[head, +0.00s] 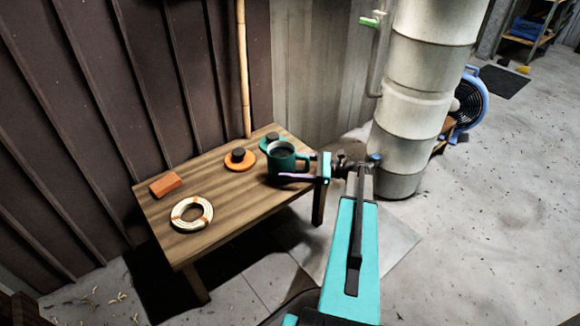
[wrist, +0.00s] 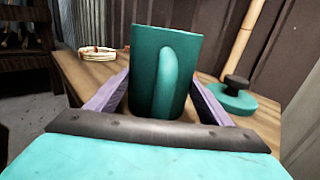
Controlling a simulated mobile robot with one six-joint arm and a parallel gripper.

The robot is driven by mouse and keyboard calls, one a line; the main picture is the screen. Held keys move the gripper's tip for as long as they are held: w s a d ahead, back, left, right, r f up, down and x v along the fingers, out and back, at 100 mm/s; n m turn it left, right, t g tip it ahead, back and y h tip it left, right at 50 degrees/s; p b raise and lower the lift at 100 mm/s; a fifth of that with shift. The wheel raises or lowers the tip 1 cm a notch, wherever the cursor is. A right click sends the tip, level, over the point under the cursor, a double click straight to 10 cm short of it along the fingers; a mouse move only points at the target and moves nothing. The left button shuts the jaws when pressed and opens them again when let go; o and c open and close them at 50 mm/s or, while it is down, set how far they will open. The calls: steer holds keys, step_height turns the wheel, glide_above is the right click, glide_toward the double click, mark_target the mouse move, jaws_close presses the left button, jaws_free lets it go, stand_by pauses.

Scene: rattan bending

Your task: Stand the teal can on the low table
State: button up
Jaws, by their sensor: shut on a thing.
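The teal can (head: 281,160), with a handle on its side, is upright at the right end of the low wooden table (head: 232,200) in the head view. My gripper (head: 295,177) reaches in from the right and is shut on the can. In the wrist view the can (wrist: 150,60) is between the purple fingers, its handle facing the camera. It looks nearly upright. Its base is hidden by my gripper there, and I cannot tell whether it touches the tabletop.
A teal knobbed disc (head: 267,144) and an orange knobbed disc (head: 240,166) are close to the can. A rattan coil (head: 178,222) and an orange block (head: 166,184) lie further left. A bamboo pole (head: 243,70) stands behind, and a pale column (head: 415,100) at right. The table's front middle is clear.

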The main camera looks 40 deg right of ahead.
steer(key=o, duration=1.8)
steer(key=shift+c, duration=0.2)
steer(key=shift+s+d+r, duration=0.15)
steer(key=shift+s+d, duration=0.1)
steer(key=p+v, duration=0.4)
steer(key=v, duration=0.7)
steer(key=shift+s, duration=0.15)
steer(key=shift+p, duration=0.3)
